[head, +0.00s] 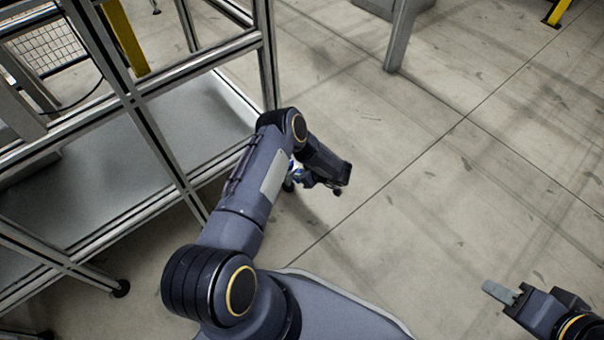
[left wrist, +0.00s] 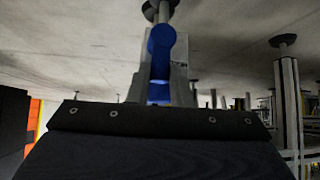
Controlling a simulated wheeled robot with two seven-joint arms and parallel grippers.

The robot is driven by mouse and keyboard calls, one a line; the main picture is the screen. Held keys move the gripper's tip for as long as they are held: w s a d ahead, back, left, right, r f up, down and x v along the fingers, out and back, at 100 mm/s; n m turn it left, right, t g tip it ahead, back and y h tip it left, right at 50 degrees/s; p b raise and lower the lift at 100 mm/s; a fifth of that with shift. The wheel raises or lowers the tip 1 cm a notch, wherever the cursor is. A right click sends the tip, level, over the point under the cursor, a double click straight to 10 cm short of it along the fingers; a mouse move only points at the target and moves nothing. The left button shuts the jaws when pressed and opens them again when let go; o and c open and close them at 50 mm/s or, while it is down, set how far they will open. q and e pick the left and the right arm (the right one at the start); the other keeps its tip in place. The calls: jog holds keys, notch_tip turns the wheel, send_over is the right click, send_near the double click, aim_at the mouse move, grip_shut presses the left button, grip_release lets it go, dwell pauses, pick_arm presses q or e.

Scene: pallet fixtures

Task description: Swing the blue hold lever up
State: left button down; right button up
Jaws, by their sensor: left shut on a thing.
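The blue hold lever (left wrist: 161,45) shows in the middle of the left wrist view, with its rounded end towards the top of the picture. My left gripper (left wrist: 160,85) has its grey fingers on either side of the lever and is shut on it. In the head view only a small bit of blue (head: 298,171) shows beside my left arm, which hides most of the lever and the gripper. My right gripper (head: 500,292) is at the lower right of the head view, away from the lever. Whether its jaws are apart is unclear.
A metal frame (head: 130,98) with a grey lower shelf (head: 98,185) stands on the left, close to my left arm. A grey post (head: 402,35) stands at the top, and yellow posts (head: 126,38) stand behind the frame. The concrete floor (head: 440,180) on the right is clear.

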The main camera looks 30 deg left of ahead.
pick_arm(q)
jog(key=c, duration=1.3)
grip_release()
jog(key=p+v, duration=0.3)
jog(key=v, duration=0.4)
jog(key=shift+d+r, duration=0.25)
jog(key=shift+d, duration=0.05)
